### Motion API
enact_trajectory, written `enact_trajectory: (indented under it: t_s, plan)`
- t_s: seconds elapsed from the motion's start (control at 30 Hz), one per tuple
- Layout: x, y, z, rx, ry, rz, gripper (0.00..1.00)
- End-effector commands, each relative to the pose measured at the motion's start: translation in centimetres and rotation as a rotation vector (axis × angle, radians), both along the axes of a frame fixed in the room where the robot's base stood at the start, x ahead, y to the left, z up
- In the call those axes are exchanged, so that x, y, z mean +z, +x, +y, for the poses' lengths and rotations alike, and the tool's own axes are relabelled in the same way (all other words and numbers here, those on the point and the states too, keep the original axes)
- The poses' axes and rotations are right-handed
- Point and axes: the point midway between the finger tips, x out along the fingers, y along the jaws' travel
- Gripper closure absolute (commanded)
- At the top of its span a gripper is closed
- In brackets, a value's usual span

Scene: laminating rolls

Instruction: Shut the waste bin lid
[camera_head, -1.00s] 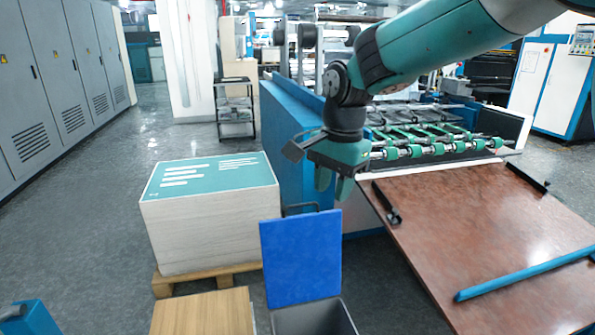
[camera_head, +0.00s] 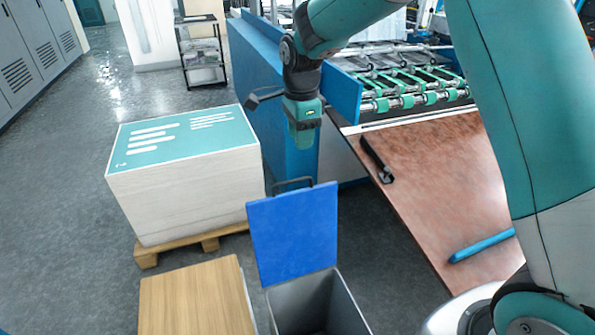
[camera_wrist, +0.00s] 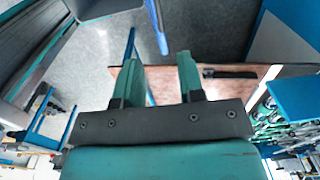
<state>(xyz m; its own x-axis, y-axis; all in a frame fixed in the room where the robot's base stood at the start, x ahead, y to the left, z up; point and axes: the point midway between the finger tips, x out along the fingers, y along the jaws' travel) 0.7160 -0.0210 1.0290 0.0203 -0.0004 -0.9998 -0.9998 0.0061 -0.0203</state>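The waste bin (camera_head: 350,303) is grey and stands at the bottom middle of the head view, cut off by the frame edge. Its blue lid (camera_head: 293,235) stands open, upright at the bin's far side, with a dark handle loop (camera_head: 293,184) at its top edge. My gripper (camera_head: 302,146) hangs above and beyond the lid, apart from it, fingers down. In the wrist view its two green fingers (camera_wrist: 158,75) are apart with nothing between them. A blue edge (camera_wrist: 157,25) ahead of the fingers looks like the lid, seen edge-on.
A white stack with a green top (camera_head: 185,140) sits on a pallet left of the lid. A wooden-topped block (camera_head: 195,297) stands left of the bin. A brown table (camera_head: 440,180) with a blue bar (camera_head: 482,246) is on the right. A blue machine panel (camera_head: 280,100) stands behind my gripper.

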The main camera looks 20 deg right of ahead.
Motion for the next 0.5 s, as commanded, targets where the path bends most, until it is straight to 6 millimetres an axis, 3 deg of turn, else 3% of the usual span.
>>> enact_trajectory:
  t_s: [0.3, 0.5]
  plan:
    - [-7.1, 0.1, 0.2, 0.003, 0.000, 0.003, 0.64]
    - [-10.0, 0.2, 0.3, 0.005, 0.000, 0.002, 0.64]
